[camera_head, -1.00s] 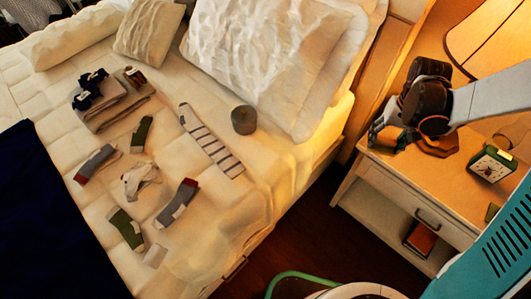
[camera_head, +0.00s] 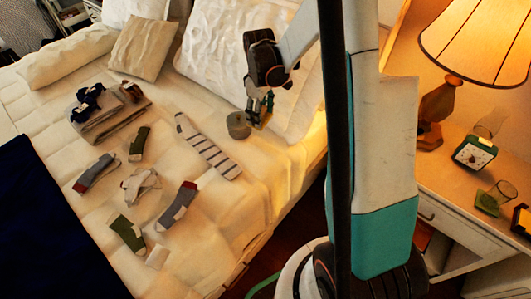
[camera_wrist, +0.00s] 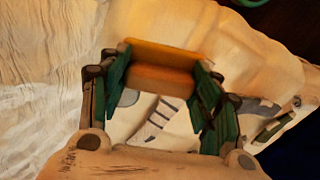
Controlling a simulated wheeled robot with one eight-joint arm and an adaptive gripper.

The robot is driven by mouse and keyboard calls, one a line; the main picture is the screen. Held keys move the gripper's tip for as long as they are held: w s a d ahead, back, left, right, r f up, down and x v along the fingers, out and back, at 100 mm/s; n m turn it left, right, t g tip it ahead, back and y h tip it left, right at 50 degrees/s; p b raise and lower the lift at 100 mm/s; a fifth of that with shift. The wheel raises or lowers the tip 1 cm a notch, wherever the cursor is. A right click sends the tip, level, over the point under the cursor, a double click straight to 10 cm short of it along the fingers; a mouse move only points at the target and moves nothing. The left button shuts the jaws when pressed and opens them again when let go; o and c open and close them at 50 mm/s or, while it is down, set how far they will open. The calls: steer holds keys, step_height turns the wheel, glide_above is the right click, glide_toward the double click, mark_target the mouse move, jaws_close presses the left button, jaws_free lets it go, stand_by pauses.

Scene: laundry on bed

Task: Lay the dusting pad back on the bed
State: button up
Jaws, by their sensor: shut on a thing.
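My gripper (camera_head: 260,113) is over the bed (camera_head: 285,165), near the pillows and just right of a grey cylinder. In the wrist view its green fingers (camera_wrist: 161,74) are shut on an orange block-shaped thing, which I take to be the dusting pad (camera_wrist: 160,52). The pad is held crosswise between the fingertips. In the head view only a small yellowish bit of it shows beside the fingers. Whether it touches the bed cover I cannot tell.
The grey cylinder (camera_head: 238,125) stands close to my gripper. A striped sock (camera_head: 208,148), several other socks and a folded stack (camera_head: 105,118) lie further left. Pillows (camera_head: 215,45) are behind. The nightstand (camera_head: 430,185) at right holds a lamp (camera_head: 437,108) and a green clock (camera_head: 474,153).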

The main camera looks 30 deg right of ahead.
mark_target(269, 114)
steer(key=d+n, duration=0.1)
steer(key=d, duration=0.2)
steer(key=shift+w+d+n, duration=0.15)
steer(key=shift+d+n, duration=0.05)
steer(key=shift+n, duration=0.1)
steer(key=shift+d+f, duration=0.15)
steer(key=shift+d, duration=0.2)
step_height(269, 114, down, 20)
steer(key=b, duration=0.7)
steer(key=shift+d, duration=0.1)
steer(key=o, duration=1.1)
step_height(269, 114, up, 12)
steer(key=p, duration=0.4)
steer(key=shift+p, duration=0.35)
